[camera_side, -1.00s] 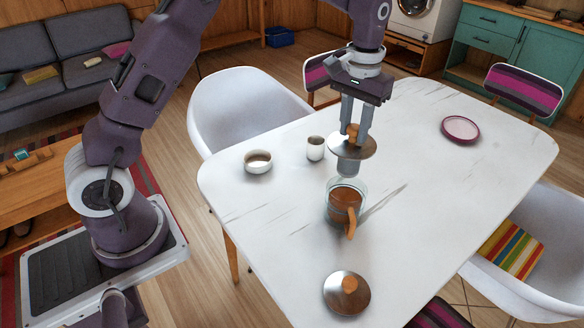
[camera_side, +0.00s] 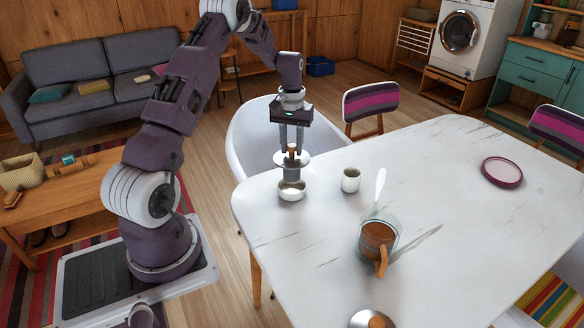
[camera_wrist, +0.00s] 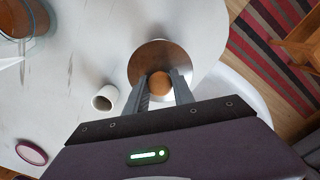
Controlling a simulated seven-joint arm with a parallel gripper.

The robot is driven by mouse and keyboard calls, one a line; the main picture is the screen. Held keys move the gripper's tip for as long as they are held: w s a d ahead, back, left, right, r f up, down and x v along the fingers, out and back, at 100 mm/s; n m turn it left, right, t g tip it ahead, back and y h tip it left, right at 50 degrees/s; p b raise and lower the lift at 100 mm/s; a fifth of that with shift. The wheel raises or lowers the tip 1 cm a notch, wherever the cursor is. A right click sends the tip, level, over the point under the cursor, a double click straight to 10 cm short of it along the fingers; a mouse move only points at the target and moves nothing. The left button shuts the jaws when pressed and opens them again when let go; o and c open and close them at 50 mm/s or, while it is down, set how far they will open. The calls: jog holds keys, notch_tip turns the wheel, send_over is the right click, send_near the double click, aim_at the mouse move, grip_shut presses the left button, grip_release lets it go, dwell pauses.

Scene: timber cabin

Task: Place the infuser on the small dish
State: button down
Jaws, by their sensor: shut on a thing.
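My gripper (camera_side: 291,150) is shut on the wooden knob of the infuser (camera_side: 294,161). The infuser has a flat metal disc with a metal cylinder below it, and it hangs upright. It is directly over the small white dish (camera_side: 291,194) near the table's left corner. The cylinder's lower end is at or just inside the dish's rim; I cannot tell whether it touches the bottom.
A small white cup (camera_side: 351,180) stands close to the right of the dish. A glass mug of brown liquid (camera_side: 379,238) with a pale upright piece is farther right. A metal lid (camera_side: 372,320) lies at the front, a maroon plate (camera_side: 502,172) at the back right.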

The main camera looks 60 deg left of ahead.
aim_at(292, 157)
jog(key=shift+f, duration=2.4)
jog(key=c, duration=1.1)
grip_release()
